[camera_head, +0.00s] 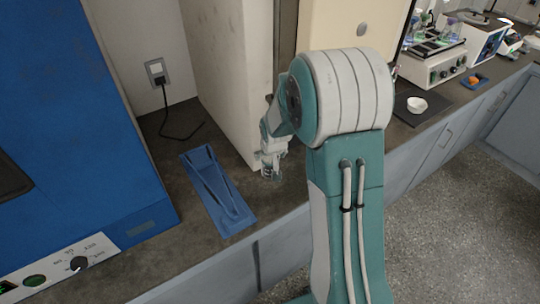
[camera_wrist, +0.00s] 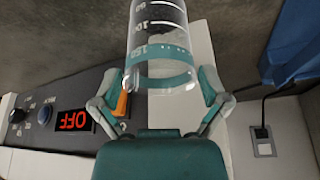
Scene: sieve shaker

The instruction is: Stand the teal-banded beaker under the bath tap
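In the head view my gripper (camera_head: 270,158) points down close beside the tall pale cabinet, low over the counter. Only a small part of the beaker (camera_head: 271,174) shows there, and I cannot tell whether it touches the counter. I cannot make out the bath tap. A small orange part (camera_wrist: 122,104) shows beside the left finger.
A blue tray-like holder (camera_head: 235,218) lies on the counter (camera_head: 172,200) left of my gripper. A large blue machine (camera_head: 70,120) stands further left. A panel with a red OFF display (camera_wrist: 73,121) shows in the wrist view. A socket (camera_head: 156,71) with a black cord is behind.

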